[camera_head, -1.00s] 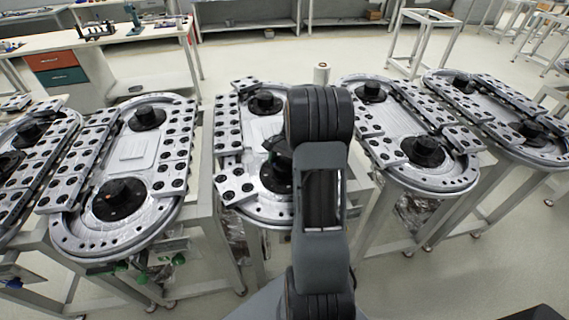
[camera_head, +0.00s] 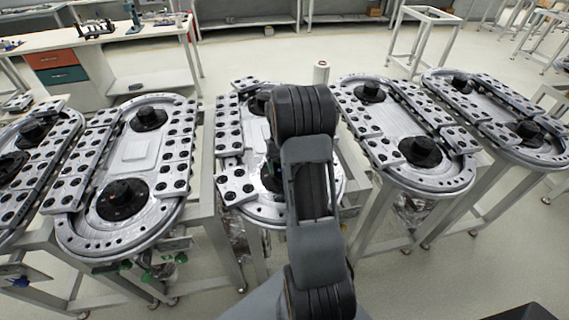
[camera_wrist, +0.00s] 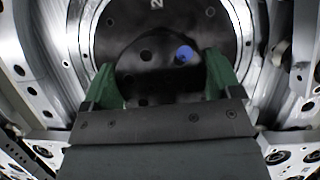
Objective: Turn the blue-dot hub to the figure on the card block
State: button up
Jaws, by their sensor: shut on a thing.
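The blue-dot hub (camera_wrist: 190,22) is a black round disc in the wrist view, with a raised middle part. A white figure, which looks like a 2, shows near its top edge. The blue dot (camera_wrist: 185,53) sits right of centre on the raised part. My gripper (camera_wrist: 163,76) has its two green fingers on either side of the raised part and is shut on it. In the head view my arm hides the gripper and most of the hub at the near end of the middle ring track (camera_head: 262,211). I cannot make out a card block.
Similar ring tracks stand close by, on the left (camera_head: 72,236) and on the right (camera_head: 452,184). A pale upright cylinder (camera_head: 321,73) stands behind the middle track. A workbench with red and teal drawers (camera_head: 57,68) is at the back left. Open floor lies behind the tracks.

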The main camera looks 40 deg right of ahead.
jog(key=n+h, duration=0.1)
jog(key=n, duration=0.3)
jog(key=shift+r+h, duration=0.1)
jog(key=shift+h, duration=0.3)
jog(key=shift+n+h, duration=0.6)
jog(key=shift+n, duration=1.2)
jog(key=o, duration=0.8)
jog(key=shift+c, duration=0.2)
jog(key=v, duration=1.3)
jog(key=shift+w+a+r, duration=0.15)
jog(key=shift+a+r, duration=0.05)
jog(key=shift+r, duration=0.1)
